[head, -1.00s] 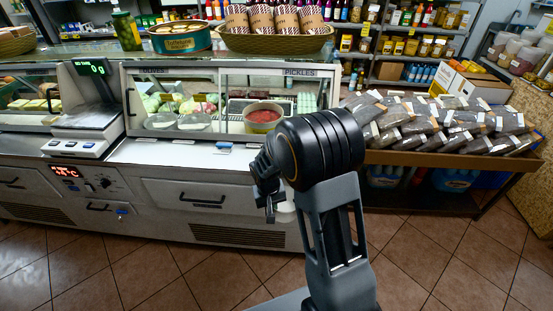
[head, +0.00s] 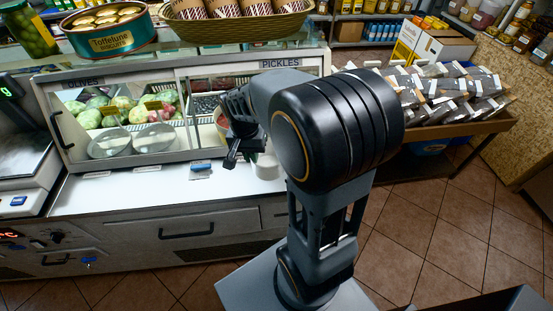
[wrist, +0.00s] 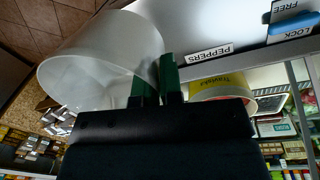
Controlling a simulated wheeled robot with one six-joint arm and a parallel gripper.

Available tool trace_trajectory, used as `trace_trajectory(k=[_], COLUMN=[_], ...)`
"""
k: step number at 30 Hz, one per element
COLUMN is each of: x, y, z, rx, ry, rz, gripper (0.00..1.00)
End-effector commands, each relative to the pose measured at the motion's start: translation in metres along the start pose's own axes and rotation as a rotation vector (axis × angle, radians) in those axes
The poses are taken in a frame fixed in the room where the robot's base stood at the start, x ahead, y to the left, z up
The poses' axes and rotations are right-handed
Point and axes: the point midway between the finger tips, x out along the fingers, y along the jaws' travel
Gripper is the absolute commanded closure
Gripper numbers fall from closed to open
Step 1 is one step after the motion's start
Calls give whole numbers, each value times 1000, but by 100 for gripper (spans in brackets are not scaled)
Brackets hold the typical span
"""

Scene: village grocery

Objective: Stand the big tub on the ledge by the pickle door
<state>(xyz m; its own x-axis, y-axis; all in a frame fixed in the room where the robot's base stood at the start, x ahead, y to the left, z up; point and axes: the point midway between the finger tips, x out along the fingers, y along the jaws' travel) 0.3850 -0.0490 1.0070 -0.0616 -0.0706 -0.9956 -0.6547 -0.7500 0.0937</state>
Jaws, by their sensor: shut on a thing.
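The big tub (wrist: 100,55) is white and translucent and fills the upper left of the wrist view. In the head view a white part of it (head: 266,166) shows beside my arm, which hides the rest. My gripper (wrist: 157,75) has its green fingers at the tub's wall, shut on it. In the head view my gripper (head: 236,153) hangs over the ledge. The ledge (head: 130,187) is a white strip in front of the glass doors. The pickle door (head: 262,84), labelled PICKLES, is partly hidden behind my arm.
The olives door (head: 75,120) stands left of it, with two round lids behind the glass. Small tags and a blue-topped item (head: 201,168) lie on the ledge. A scale (head: 20,165) stands at the left.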

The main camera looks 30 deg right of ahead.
Motion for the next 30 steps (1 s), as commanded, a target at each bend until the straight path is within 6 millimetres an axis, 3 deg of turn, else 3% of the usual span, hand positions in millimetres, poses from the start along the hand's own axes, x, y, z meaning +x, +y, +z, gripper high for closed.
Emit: trace_trajectory(k=[6, 12, 22, 30], x=[31, 63, 83, 113], y=[32, 44, 51, 50], z=[-41, -60, -73, -74], rx=[3, -3, -4, -5], ry=[-7, -3, -1, -2], rz=[3, 1, 1, 1], gripper=[100, 100, 100, 100])
